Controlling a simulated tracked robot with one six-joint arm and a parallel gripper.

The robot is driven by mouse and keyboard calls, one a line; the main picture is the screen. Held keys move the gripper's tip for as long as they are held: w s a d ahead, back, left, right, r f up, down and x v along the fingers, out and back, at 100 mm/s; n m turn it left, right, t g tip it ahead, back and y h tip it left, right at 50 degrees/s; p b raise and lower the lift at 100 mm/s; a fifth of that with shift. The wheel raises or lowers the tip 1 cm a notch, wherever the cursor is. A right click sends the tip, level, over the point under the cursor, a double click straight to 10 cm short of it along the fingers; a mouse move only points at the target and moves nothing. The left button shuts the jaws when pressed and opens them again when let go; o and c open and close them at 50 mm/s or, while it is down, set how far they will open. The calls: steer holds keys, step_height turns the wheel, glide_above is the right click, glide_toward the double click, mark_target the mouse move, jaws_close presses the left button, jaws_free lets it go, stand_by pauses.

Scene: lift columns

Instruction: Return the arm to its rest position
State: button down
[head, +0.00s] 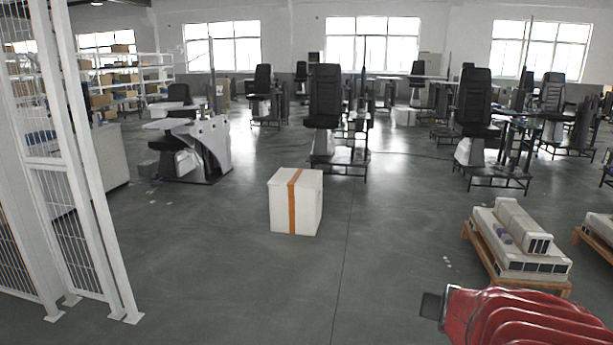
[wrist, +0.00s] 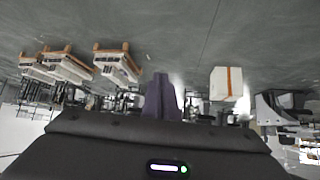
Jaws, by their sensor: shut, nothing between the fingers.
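My gripper (wrist: 161,82) shows in the wrist view as dark purple fingers pressed together above its black body. It is shut, with nothing between the fingers, and it touches nothing that I can see. In the head view my red arm (head: 525,318) shows at the bottom right corner, with a dark part at its left end. The gripper's fingers cannot be made out there. The wrist view is upside down, with the floor at the top.
A white box with an orange stripe (head: 295,202) stands on the open grey floor; it also shows in the wrist view (wrist: 227,84). Pallets with long white cartons (head: 515,240) lie at the right. A white mesh fence (head: 75,170) stands left. Several black chairs (head: 325,95) stand behind.

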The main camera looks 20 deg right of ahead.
steer(key=w+a+r+n+y, duration=0.2)
steer(key=a+n, duration=0.1)
steer(key=a, duration=0.8)
steer(key=w+a+r+n+y, duration=0.2)
steer(key=a, duration=0.8)
steer(key=s+a+n+y, duration=0.1)
steer(key=s+a, duration=0.3)
steer(key=a, duration=0.4)
steer(key=s+a+r+n+y, duration=0.1)
steer(key=s+a+n+y, duration=0.1)
steer(key=a, duration=0.7)
steer(key=shift+s+n+g, duration=0.3)
steer(key=shift+s+n, duration=0.6)
steer(key=shift+s, duration=0.35)
